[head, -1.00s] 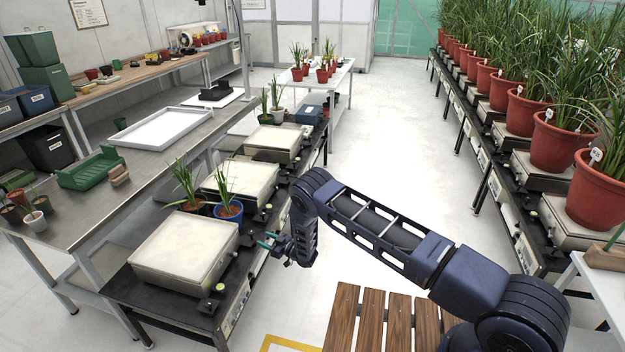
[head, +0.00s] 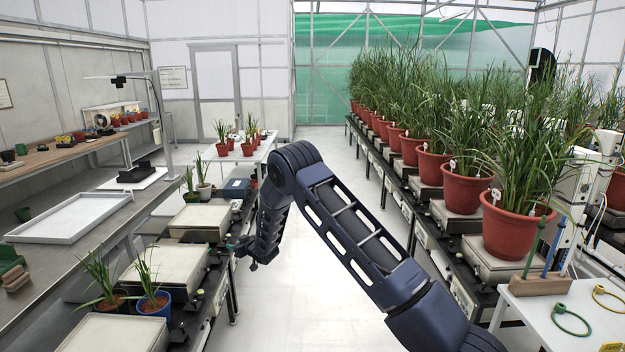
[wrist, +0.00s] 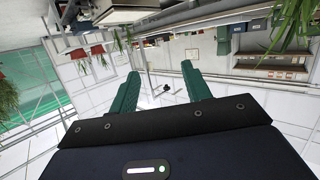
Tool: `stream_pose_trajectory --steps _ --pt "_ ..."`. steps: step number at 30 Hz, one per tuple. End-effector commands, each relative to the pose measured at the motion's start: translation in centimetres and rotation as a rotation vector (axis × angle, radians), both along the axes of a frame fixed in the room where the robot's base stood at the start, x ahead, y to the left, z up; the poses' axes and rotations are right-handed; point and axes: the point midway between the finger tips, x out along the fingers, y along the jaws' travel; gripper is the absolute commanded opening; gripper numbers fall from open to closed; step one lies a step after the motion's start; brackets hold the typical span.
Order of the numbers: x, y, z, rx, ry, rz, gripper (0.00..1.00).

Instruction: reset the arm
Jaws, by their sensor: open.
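My gripper (head: 238,249) is at the end of my dark blue arm, beside the right edge of the low bench of scales. In the wrist view my gripper (wrist: 163,92) shows two green fingers spread apart with nothing between them. In the head view my arm reaches from the lower right up to a bent joint, and the hand hangs down from there. The gripper looks close to the bench edge; I cannot tell the exact gap.
Scales (head: 170,268) line the left bench, with a blue pot (head: 154,303) and a brown pot beside them. Large red pots (head: 513,228) stand on scales along the right. A white table (head: 575,310) with a wooden rack is at lower right. The aisle (head: 325,150) is clear.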

Motion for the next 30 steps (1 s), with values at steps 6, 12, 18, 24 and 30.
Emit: stream_pose_trajectory --steps 6,12,18,24,30 --pt "2.8 -6.5 7.4 -0.048 0.043 -0.118 0.48" --pt "3.8 -12.6 13.3 -0.091 0.095 -0.215 0.48" --pt "3.5 -19.0 18.7 -0.129 0.150 -0.305 0.48" --pt "1.9 -25.5 23.5 -0.163 0.214 -0.387 0.48" --pt "-0.9 -31.7 27.7 -0.195 0.279 -0.461 0.48"
